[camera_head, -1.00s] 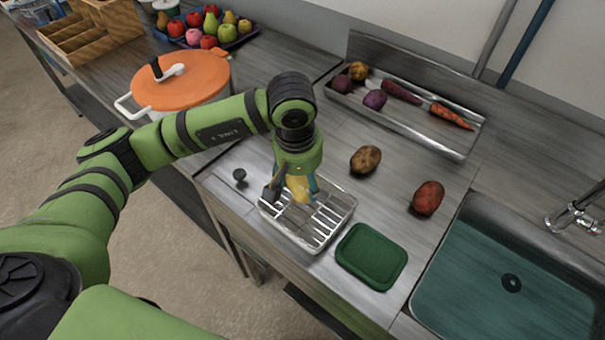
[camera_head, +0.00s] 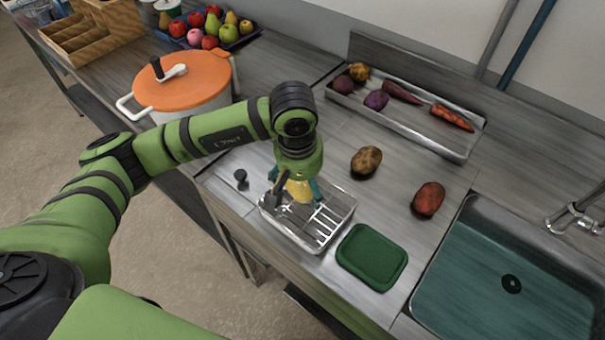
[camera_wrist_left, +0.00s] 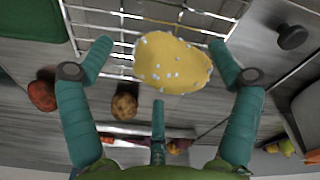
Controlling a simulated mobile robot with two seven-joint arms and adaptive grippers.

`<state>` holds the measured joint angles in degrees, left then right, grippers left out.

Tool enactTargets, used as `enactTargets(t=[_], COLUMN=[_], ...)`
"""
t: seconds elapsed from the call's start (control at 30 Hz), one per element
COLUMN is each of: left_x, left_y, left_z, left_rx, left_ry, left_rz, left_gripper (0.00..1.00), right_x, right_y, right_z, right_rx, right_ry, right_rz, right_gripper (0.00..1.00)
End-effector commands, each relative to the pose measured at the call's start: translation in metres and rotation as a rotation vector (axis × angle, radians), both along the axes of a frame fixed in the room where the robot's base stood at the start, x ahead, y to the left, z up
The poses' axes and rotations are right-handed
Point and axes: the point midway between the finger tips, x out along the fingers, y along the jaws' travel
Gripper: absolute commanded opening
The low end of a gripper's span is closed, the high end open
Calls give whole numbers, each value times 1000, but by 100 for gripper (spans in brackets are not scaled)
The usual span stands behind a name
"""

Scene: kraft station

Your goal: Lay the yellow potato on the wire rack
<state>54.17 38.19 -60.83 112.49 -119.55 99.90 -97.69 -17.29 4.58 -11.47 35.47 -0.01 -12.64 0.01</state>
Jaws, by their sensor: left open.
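The yellow potato (camera_head: 299,190), pale-speckled, is at the wire rack (camera_head: 322,232), towards its back left part. In the left wrist view the yellow potato (camera_wrist_left: 173,63) shows against the bars of the wire rack (camera_wrist_left: 110,18). My left gripper (camera_head: 293,200) is above the rack, pointing down. In the left wrist view my left gripper (camera_wrist_left: 160,60) is open, with teal fingers spread on both sides of the potato and a gap visible at each side. The potato's underside is hidden, so its contact with the bars cannot be seen. My right gripper is not in view.
A green square lid-like item (camera_head: 371,257) lies right of the rack. A brown potato (camera_head: 366,161) and a red potato (camera_head: 428,199) lie on the counter. A metal tray (camera_head: 452,150) holds vegetables. An orange-lidded pot (camera_head: 182,82) stands left, a sink (camera_head: 500,270) right.

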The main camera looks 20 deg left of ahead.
Motion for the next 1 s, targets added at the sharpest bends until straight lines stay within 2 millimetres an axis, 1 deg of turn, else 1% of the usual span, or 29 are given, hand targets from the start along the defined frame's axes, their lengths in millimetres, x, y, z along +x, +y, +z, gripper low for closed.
enactTargets(t=[0.07, 0.1, 0.17, 0.4, 0.5, 0.6, 0.7, 0.8, 1.0], left_x=[0, 1, 0, -7, -9, -11, -13, -14, -14], left_y=[0, 0, 0, 2, 2, 3, 3, 3, 3], left_z=[5, 8, 17, 69, 89, 105, 115, 120, 122], left_rx=[-1, -2, -2, -1, -2, -1, -1, -2, -1], left_ry=[0, -5, -7, -9, -7, -6, -3, -2, 0], left_rz=[0, 0, 0, -1, 0, 0, 1, 0, 0], left_gripper=[90, 90, 90, 90, 90, 90, 90, 90, 90], right_x=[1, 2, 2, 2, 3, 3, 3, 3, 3], right_y=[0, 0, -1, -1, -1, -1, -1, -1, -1], right_z=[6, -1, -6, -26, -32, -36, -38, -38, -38], right_rx=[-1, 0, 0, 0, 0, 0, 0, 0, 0], right_ry=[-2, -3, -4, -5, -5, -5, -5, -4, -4], right_rz=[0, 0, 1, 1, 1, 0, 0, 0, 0], right_gripper=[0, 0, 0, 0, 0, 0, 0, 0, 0])
